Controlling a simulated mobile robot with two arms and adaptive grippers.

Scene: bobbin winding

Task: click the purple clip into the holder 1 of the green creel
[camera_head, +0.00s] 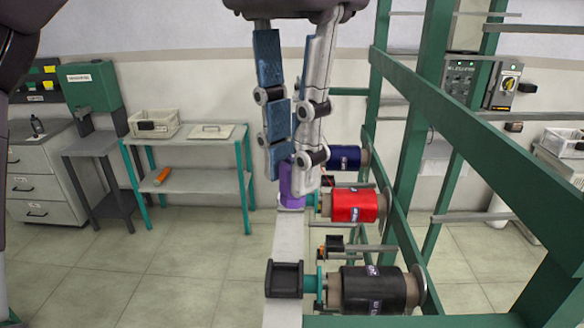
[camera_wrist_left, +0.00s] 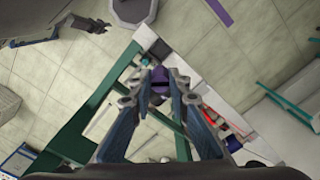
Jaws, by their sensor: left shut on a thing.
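The purple clip (camera_head: 290,186) is between the fingertips of my left gripper (camera_head: 297,170), which points down and is shut on it. The clip is low at the white rail of the creel (camera_head: 289,245), beside the red bobbin; I cannot tell whether it touches a holder. In the left wrist view the clip (camera_wrist_left: 159,83) shows between the fingertips of the left gripper (camera_wrist_left: 160,92). The green creel (camera_head: 440,90) stands on the right. A black holder (camera_head: 285,279) sits on the rail nearer to me.
The red bobbin (camera_head: 355,205), the black bobbin (camera_head: 372,290) and the blue bobbin (camera_head: 345,158) stick out from the creel, close on the right of the gripper. A table (camera_head: 195,183) with a bin (camera_head: 153,123) stands at the back left. The floor left of the rail is clear.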

